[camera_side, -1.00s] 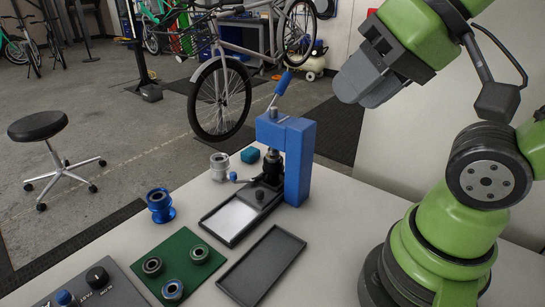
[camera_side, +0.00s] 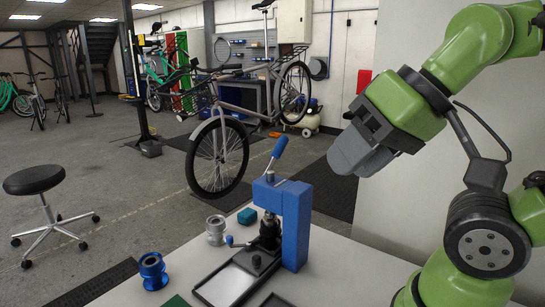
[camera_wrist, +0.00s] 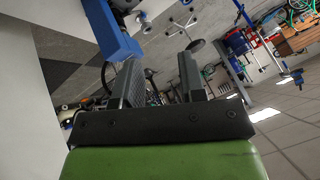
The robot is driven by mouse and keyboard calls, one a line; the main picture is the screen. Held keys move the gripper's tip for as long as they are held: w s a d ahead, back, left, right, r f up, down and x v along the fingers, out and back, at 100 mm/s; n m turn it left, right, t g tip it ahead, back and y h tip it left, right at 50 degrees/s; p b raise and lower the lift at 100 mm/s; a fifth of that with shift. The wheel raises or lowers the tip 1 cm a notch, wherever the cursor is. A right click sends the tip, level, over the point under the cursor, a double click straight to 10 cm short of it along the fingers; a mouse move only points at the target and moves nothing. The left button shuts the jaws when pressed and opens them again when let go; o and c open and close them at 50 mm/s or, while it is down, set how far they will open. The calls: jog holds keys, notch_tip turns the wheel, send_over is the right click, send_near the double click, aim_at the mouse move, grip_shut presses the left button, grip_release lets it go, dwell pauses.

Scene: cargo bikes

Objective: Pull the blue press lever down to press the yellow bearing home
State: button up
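The blue press (camera_side: 296,225) stands upright on the bench. Its lever has a blue handle (camera_side: 280,147) that points up and leans right, clear above the press head. A dark press ram (camera_side: 268,234) hangs under the head. I cannot make out a yellow bearing in either view. My gripper (camera_side: 346,156) is in the air to the right of the lever handle, apart from it. In the wrist view its two dark fingers stand apart with nothing between them (camera_wrist: 160,78). A blue part (camera_wrist: 110,32), apparently of the press, shows beyond the left finger.
A dark-rimmed tray (camera_side: 204,294) lies in front of the press. The air between gripper and handle looks clear.

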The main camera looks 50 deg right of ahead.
jog(key=shift+w, duration=0.1)
jog(key=c, duration=0.4)
jog(key=shift+w+d+r, duration=0.1)
jog(key=shift+w+r, duration=0.15)
jog(key=shift+r, duration=0.05)
grip_shut()
jog(key=w+d+r+n+g+h, duration=0.1)
jog(key=w+d+r+n+h, duration=0.1)
jog(key=w+d, duration=0.5)
jog(key=w+d+r+n+g+h, duration=0.1)
jog(key=w+d+r+n+h, duration=0.1)
jog(key=w+d, duration=0.5)
jog(key=w+r+n, duration=0.1)
jog(key=w, duration=0.4)
jog(key=shift+w+d+g+h, duration=0.2)
jog(key=shift+g+h, duration=0.1)
